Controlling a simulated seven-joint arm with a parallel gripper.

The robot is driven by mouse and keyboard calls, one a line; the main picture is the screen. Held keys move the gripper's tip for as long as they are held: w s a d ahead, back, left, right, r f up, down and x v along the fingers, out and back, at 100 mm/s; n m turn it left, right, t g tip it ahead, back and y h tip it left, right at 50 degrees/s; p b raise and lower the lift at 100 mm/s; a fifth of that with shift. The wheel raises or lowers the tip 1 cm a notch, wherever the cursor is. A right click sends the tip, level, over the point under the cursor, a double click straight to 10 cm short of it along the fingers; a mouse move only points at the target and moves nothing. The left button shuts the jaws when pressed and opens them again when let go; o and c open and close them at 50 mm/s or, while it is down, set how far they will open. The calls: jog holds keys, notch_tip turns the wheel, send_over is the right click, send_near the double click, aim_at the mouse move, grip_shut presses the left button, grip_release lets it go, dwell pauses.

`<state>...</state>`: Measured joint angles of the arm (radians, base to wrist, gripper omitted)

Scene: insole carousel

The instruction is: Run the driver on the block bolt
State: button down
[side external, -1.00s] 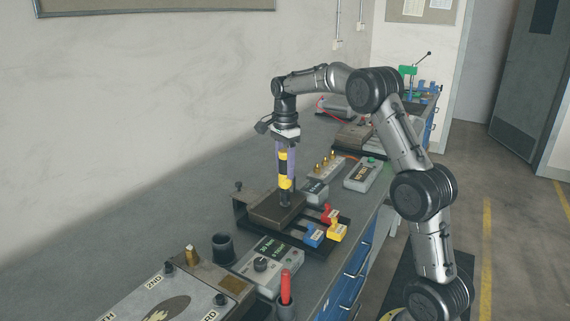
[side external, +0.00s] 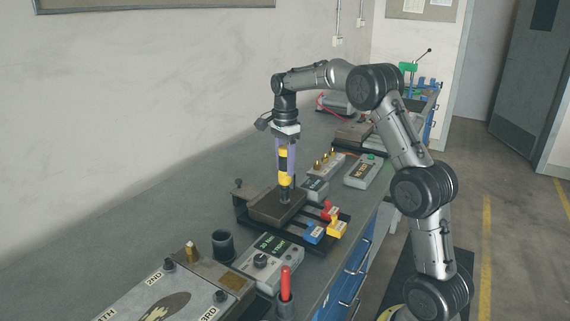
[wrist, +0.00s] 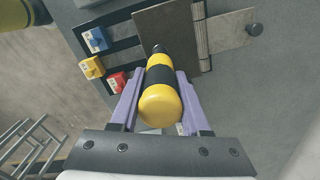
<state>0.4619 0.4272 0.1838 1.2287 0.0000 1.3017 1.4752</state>
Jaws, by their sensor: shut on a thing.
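My gripper (side external: 285,166) has purple fingers shut on a yellow and black driver (side external: 285,181), held upright with its tip down. The driver also shows between the fingers in the wrist view (wrist: 161,88). Its dark tip is over the brown block (side external: 277,206) in the black fixture, at or just above the block's top; I cannot tell whether it touches. The block also shows in the wrist view (wrist: 172,30). The bolt is not visible; the driver's end covers that spot.
Red (side external: 330,209), yellow (side external: 337,228) and blue (side external: 313,233) tabs stick out of the fixture's front. A grey control box (side external: 268,260) with a knob and a dark cup (side external: 223,245) stand nearer. A red-handled tool (side external: 286,285) stands in a holder.

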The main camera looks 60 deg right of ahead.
aim_at(285, 147)
jog(key=shift+f, duration=1.1)
dwell(3.0)
jog(key=shift+r, duration=0.15)
jog(key=shift+r, duration=2.8)
